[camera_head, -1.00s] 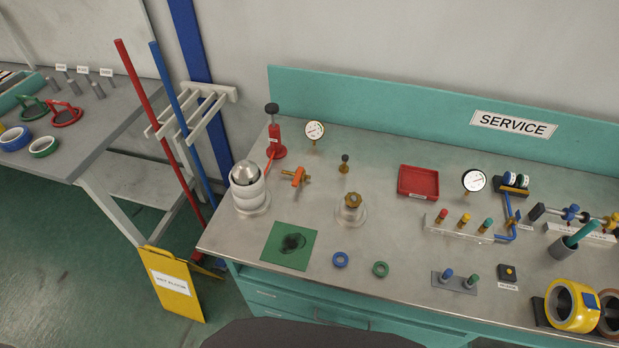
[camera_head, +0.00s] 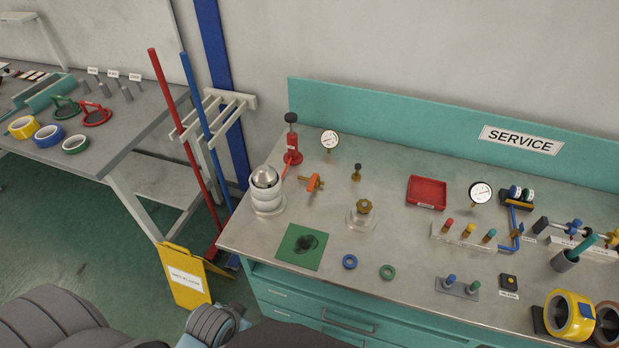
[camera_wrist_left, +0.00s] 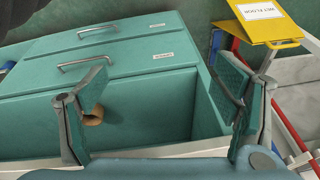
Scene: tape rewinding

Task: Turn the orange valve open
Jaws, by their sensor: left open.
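The orange valve (camera_head: 314,183) sits on the steel bench top, near its left end. It has an orange handle on a brass body, right of a red hand pump (camera_head: 292,150) and a white and silver dome (camera_head: 266,190). My left gripper (camera_wrist_left: 165,105) is open in the left wrist view, its two fingers wide apart in front of the teal drawer fronts (camera_wrist_left: 110,65). The valve does not show in that view. A small brownish piece (camera_wrist_left: 93,116) shows beside the left finger; I cannot tell what it is. My right gripper is not in view.
A yellow floor sign (camera_head: 186,276) stands on the floor left of the bench. Red and blue poles (camera_head: 205,135) lean on a white rack (camera_head: 215,118). A green mat (camera_head: 302,247), rings and a brass-topped fitting (camera_head: 363,208) lie in front of the valve.

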